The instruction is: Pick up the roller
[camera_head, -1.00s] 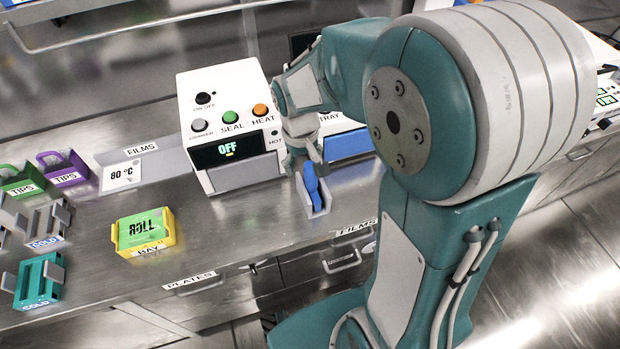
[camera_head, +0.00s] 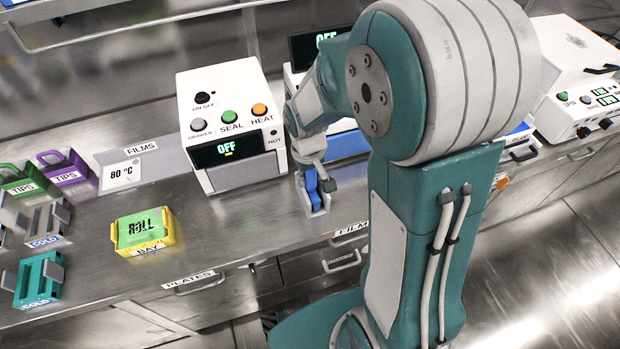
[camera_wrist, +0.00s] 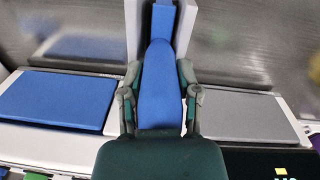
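The roller (camera_head: 312,187) has a blue handle and sits upright in a small grey holder (camera_head: 315,210) on the steel bench, in front of the white machines. In the wrist view the blue handle (camera_wrist: 160,90) fills the middle. My gripper (camera_head: 319,178) is down at the handle; in the wrist view its two fingers (camera_wrist: 160,78) stand one on each side of it. The roller's lower end is hidden in the holder.
The white sealer (camera_head: 232,120) reading OFF stands just behind and left. A second machine's blue tray (camera_head: 347,146) is close behind my gripper. The yellow-green ROLL bay (camera_head: 146,231) and teal cold block (camera_head: 38,279) are at left. Bench between sealer and ROLL bay is clear.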

